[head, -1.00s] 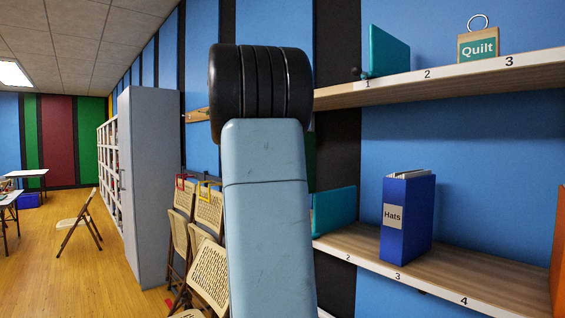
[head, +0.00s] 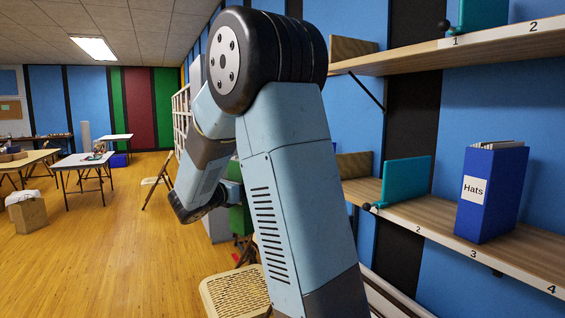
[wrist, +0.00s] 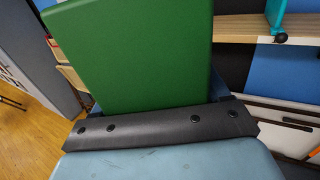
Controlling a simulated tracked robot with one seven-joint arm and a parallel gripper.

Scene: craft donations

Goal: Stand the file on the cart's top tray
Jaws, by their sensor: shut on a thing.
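A green file (wrist: 135,55) fills the middle of the wrist view, its broad flat face towards the camera. My gripper (wrist: 158,95) is shut on its lower part, and dark finger parts show at both sides of it. In the head view a strip of the green file (head: 240,218) shows beside my gripper (head: 232,192), mostly hidden behind my arm. The file is held clear of the shelves. I cannot make out the cart or its top tray in either view.
A blue file marked Hats (head: 489,192) stands on the lower numbered shelf (head: 440,224) at right, with a teal bookend (head: 406,180) left of it. A tan folding chair (head: 235,296) is close below my arm. Open wooden floor (head: 110,245) lies left, with tables (head: 85,161) beyond.

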